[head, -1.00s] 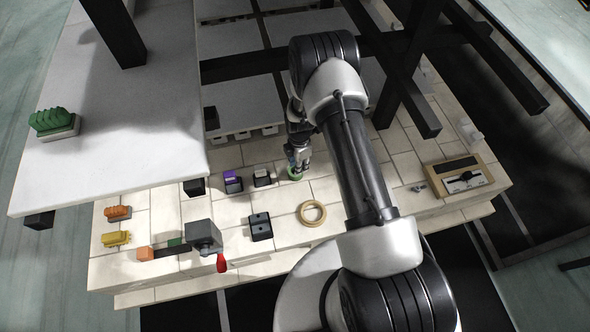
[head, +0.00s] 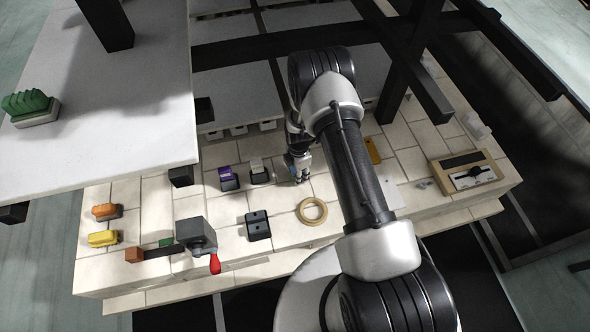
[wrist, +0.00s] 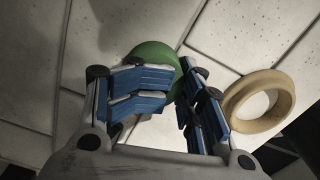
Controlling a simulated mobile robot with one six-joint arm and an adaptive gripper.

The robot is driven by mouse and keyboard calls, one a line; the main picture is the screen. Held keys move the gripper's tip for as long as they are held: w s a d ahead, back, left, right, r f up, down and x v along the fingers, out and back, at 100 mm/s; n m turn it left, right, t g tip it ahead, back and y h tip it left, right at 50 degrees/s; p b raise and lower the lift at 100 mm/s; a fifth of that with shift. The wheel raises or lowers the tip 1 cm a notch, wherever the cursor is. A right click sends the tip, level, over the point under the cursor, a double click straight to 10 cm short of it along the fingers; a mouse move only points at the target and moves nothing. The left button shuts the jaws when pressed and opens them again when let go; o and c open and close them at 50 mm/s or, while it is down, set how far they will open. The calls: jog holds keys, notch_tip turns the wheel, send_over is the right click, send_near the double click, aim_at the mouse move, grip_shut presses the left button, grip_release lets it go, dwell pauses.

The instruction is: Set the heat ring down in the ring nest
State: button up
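A green ring (wrist: 154,56), which I take as the heat ring, is between my gripper's blue-padded fingers in the wrist view. The fingers (wrist: 185,76) are closed on its rim and hide part of it. My gripper (head: 300,174) points down over the pale tiles in the head view, where I cannot make out the green ring. A tan round ring, probably the ring nest (head: 302,219), lies flat just nearer than my gripper. It also shows in the wrist view (wrist: 235,99), right of the fingers and apart from the green ring, with an empty middle.
A black two-hole block (head: 258,227) and a grey box with a red handle (head: 215,263) stand to the left. A purple-topped block (head: 228,178) is farther back. A tan panel (head: 466,173) stands right. Dark beams cross above the tiles.

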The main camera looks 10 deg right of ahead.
jog(key=shift+w, duration=0.15)
jog(key=shift+r, duration=0.1)
dwell(0.3)
jog(key=shift+s+p, duration=0.35)
jog(key=shift+s, duration=0.3)
jog(key=shift+s+d, duration=0.15)
jog(key=shift+s, duration=0.2)
grip_shut()
dwell(0.3)
dwell(0.4)
jog(key=shift+w+r, duration=0.2)
jog(key=shift+r, duration=0.15)
dwell(0.4)
jog(key=shift+r, duration=0.25)
jog(key=shift+p, duration=0.3)
